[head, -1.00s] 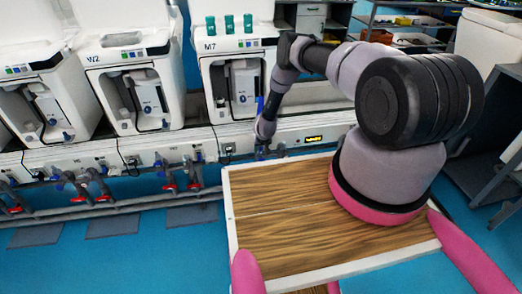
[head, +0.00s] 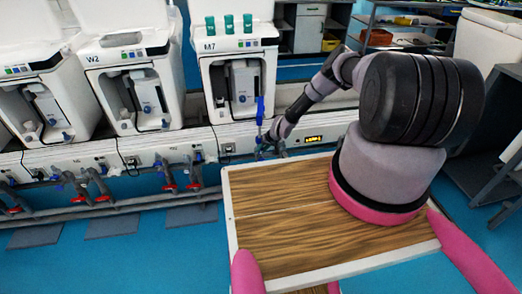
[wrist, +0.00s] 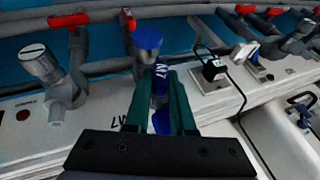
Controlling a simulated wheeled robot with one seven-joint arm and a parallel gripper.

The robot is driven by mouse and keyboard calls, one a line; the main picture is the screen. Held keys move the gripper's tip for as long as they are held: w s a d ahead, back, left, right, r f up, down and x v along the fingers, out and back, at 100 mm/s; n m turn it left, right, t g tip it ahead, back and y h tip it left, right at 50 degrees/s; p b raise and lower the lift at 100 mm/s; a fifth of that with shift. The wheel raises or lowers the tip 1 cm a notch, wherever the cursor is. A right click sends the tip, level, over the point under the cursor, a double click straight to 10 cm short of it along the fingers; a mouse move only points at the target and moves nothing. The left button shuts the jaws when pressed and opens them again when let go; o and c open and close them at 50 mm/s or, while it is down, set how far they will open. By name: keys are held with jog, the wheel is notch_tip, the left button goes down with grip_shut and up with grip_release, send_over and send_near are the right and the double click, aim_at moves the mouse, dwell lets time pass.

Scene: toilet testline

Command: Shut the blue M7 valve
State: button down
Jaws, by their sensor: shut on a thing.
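The blue M7 valve handle (wrist: 160,78), with white lettering on it, sits between the green fingers of my gripper (wrist: 161,88) in the wrist view. The gripper is shut on the handle, and the fingers hide part of it. A round blue cap (wrist: 147,38) shows just beyond the fingertips. In the head view my gripper (head: 264,149) is low at the front panel under the M7 machine (head: 240,85). The valve is too small and covered there to make out its angle.
Red-handled taps (wrist: 68,20) and grey pipes lie close around the valve. A black plug with a cable (wrist: 214,68) is on the panel to the right. The W2 machine (head: 130,70) stands left of M7. A wood-topped surface (head: 275,190) lies in front.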

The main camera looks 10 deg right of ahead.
jog(key=y, duration=0.1)
jog(key=m+y, duration=0.1)
jog(key=y, duration=0.1)
jog(key=shift+d+f+y, duration=0.2)
jog(key=shift+d+y, duration=0.1)
jog(key=shift+f+m+t+y, duration=0.1)
jog(key=shift+m+t+y, duration=0.25)
jog(key=shift+y, duration=1.35)
jog(key=c, duration=0.8)
grip_release()
jog(key=shift+o, duration=0.2)
jog(key=v, duration=1)
jog(key=shift+s+d, duration=0.2)
jog(key=shift+d, duration=0.2)
